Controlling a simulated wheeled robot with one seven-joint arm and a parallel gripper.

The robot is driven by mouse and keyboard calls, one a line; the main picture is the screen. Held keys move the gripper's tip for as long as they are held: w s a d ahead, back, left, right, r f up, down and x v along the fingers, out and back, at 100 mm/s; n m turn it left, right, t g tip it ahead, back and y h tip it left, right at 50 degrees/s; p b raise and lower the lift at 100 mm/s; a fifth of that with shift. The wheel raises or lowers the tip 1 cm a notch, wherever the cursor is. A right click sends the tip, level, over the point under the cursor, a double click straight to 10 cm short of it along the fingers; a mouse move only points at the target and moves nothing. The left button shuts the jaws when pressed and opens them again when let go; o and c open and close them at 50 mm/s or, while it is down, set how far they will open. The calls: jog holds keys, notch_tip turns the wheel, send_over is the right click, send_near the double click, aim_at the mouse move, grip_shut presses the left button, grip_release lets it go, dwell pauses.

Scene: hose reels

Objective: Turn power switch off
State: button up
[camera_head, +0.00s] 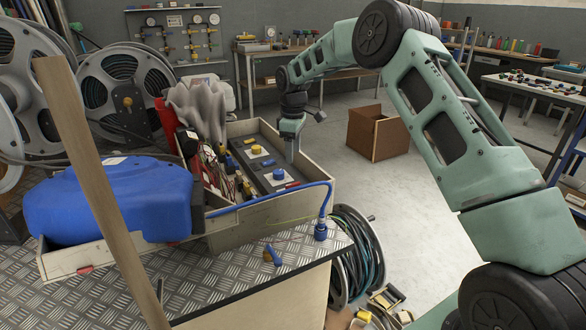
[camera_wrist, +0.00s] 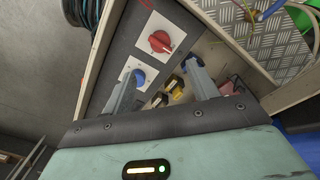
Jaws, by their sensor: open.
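An open pale box (camera_head: 318,192) stands on the bench with a dark control panel (camera_head: 243,155) inside. In the wrist view a red rotary knob (camera_wrist: 160,41) and a blue rotary knob (camera_wrist: 139,77) sit on white plates. I cannot tell which is the power switch. My gripper (camera_head: 291,154) points down over the panel. In the wrist view its fingers (camera_wrist: 166,74) are apart and empty, the left one beside the blue knob and partly covering its plate.
Wiring and small coloured parts (camera_head: 218,170) fill the box's left side. A blue hose (camera_head: 285,194) crosses its front. A blue cover (camera_head: 112,198) and a wooden post (camera_head: 98,190) stand left.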

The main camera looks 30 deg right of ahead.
jog(key=shift+r, duration=2.45)
